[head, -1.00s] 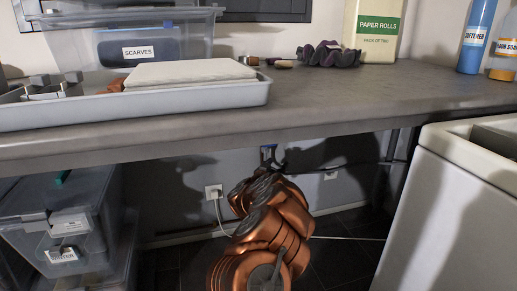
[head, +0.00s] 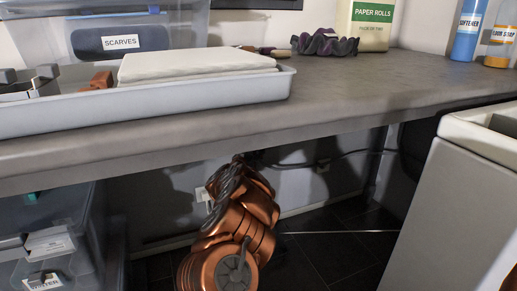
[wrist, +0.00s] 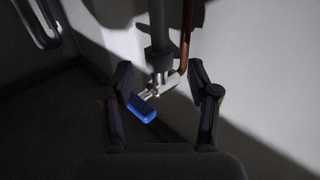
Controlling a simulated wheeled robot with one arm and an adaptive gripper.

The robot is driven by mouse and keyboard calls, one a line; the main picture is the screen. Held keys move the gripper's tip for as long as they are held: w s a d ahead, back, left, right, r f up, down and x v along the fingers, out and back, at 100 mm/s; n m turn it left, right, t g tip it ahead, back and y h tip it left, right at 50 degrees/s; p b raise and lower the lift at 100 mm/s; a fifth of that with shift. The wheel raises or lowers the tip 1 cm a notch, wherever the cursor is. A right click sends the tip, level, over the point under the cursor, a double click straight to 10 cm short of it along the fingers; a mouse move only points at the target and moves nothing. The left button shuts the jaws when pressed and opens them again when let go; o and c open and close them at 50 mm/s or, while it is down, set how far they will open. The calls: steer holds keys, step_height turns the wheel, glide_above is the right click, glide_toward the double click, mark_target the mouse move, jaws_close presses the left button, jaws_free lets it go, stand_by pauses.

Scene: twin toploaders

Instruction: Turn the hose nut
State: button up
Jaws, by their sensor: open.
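In the wrist view, a dark grey hose nut (wrist: 158,59) sits at the end of a grey hose (wrist: 157,18), just above a silver valve (wrist: 165,82). The valve has a blue handle (wrist: 142,108) pointing down and left. My gripper (wrist: 160,66) is open, with one dark finger on each side of the nut and valve. Gaps show between the fingers and the nut in the picture; the depth is hard to judge. In the head view my arm reaches under the counter, and the gripper, nut and valve cannot be made out there.
A grey counter (head: 390,90) spans above my arm. It carries a tray (head: 150,116), a scarves box (head: 190,25) and bottles. Clear bins (head: 45,225) stand below left, and a white washer (head: 445,215) stands at right. A copper pipe (wrist: 186,40) runs beside the hose.

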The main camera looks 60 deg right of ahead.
steer(key=b+x, duration=0.1)
steer(key=x, duration=0.2)
steer(key=shift+s+d+f, duration=0.1)
steer(key=shift+d, duration=0.1)
steer(key=shift+d+b, duration=0.5)
steer(key=shift+d, duration=0.2)
jaws_close()
